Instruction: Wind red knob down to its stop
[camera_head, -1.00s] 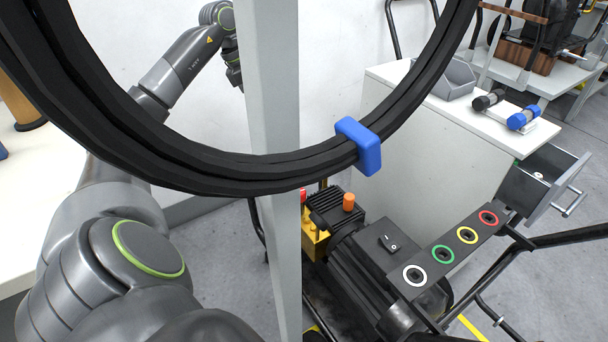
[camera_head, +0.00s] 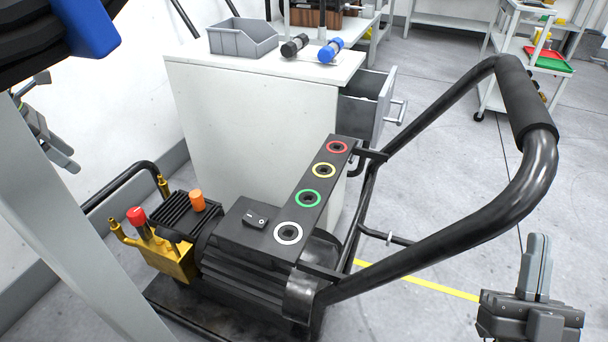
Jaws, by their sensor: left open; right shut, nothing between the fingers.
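The red knob (camera_head: 137,216) sits on top of the brass pump block (camera_head: 172,257) of the washer, in the lower left of the head view. It is uncovered and nothing touches it. My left gripper (camera_head: 66,153) is at the left edge, above and to the left of the knob and apart from it. It is open and empty, and its arm is partly hidden behind the grey post. My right gripper (camera_head: 539,266) is at the lower right, beyond the washer's handle and far from the knob. Its fingers are together with nothing between them.
The washer's black handle (camera_head: 465,225) curves between knob and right gripper. An orange cap (camera_head: 197,201) is right of the knob. A white cabinet (camera_head: 250,130) with an open drawer (camera_head: 372,104) stands behind.

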